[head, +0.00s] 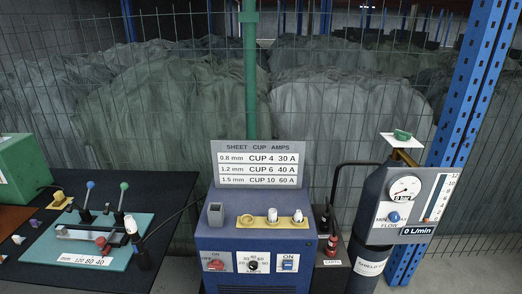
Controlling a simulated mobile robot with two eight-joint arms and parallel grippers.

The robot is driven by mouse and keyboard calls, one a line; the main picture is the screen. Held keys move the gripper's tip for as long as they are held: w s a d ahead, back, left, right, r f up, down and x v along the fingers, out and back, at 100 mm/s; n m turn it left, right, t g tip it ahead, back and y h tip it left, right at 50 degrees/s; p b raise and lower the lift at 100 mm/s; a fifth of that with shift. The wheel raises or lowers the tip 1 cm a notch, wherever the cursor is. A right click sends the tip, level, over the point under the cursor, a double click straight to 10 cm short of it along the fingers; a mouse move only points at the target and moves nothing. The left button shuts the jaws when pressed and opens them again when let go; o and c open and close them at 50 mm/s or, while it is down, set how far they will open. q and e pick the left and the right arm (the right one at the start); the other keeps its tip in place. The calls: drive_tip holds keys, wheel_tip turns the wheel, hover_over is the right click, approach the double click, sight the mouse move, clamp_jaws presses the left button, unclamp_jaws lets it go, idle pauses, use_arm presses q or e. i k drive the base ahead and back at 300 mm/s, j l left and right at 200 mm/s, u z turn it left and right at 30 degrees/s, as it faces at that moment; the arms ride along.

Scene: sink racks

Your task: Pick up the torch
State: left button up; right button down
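What looks like the torch (139,252) stands at the right end of the teal plate (75,262) on the dark bench at the left. It has a dark body and a white tip, and a black cable runs from near it toward the blue machine (254,262). Its lower part is hard to make out against the dark mat. Neither of my grippers shows in the head view.
The teal plate carries blue and green levers (123,198) and a red knob. A yellow strip (260,222) with white cups lies on the machine beside a grey holder (215,214). A gas cylinder with a gauge (404,188) stands right. Wire fence closes the back.

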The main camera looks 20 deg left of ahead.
sight(141, 253)
drive_tip(key=u, duration=1.65)
drive_tip(key=i+l+u, duration=0.4)
drive_tip(key=l, duration=0.25)
drive_tip(key=i+l+u, duration=0.2)
drive_tip(key=l, duration=0.15)
